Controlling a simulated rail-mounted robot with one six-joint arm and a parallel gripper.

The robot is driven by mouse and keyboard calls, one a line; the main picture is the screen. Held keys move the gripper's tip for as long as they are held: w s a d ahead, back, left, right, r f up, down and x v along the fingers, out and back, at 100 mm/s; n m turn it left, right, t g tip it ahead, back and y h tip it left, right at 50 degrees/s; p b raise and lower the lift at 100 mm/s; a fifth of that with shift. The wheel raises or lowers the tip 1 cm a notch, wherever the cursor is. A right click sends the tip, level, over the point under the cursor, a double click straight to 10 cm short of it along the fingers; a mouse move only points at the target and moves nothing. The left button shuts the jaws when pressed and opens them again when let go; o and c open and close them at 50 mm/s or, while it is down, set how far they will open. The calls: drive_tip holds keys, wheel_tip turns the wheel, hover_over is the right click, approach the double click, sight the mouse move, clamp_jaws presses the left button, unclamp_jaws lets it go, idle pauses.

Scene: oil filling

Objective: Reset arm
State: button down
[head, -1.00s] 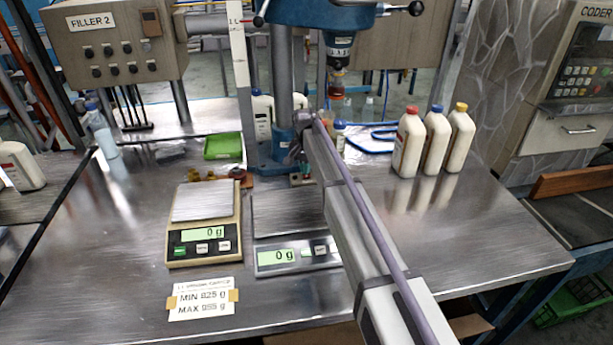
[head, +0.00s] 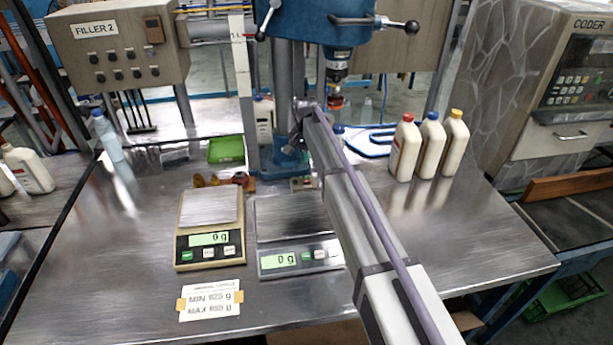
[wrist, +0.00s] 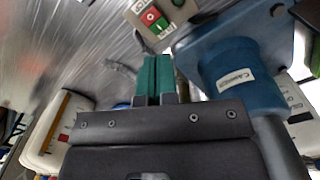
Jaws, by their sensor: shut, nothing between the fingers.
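My arm (head: 350,200) reaches from the lower right toward the blue column base (head: 290,163) of the filling machine. In the head view its far end hides my gripper's fingers. In the wrist view my gripper (wrist: 153,80) has its teal fingers together, with nothing between them. The fingers are beside the blue column base (wrist: 240,75) and below a small control box (wrist: 160,20) with red and green buttons. Whether they touch anything is not clear.
Two scales (head: 210,240) (head: 300,257) read 0 g. Several bottles, including a red-capped one (head: 405,148), stand at right. A green tray (head: 226,149) lies behind the left scale. A limit card (head: 210,300) lies in front. The table's right front is clear.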

drive_tip(key=shift+s+n, duration=0.15)
drive_tip(key=shift+n, duration=0.35)
drive_tip(key=s+d, duration=0.2)
drive_tip(key=s, duration=0.2)
drive_tip(key=s+d+n, duration=0.1)
drive_tip(key=s+d, duration=0.1)
drive_tip(key=s, duration=0.1)
drive_tip(key=s+d+n, duration=0.1)
drive_tip(key=s+d, duration=0.1)
drive_tip(key=s, duration=0.2)
drive_tip(key=shift+s+f, duration=0.1)
drive_tip(key=shift+s, duration=0.25)
drive_tip(key=s+d, duration=0.9)
drive_tip(key=s, duration=0.4)
drive_tip(key=s+d, duration=0.9)
drive_tip(key=s, duration=0.4)
drive_tip(key=shift+s, duration=0.1)
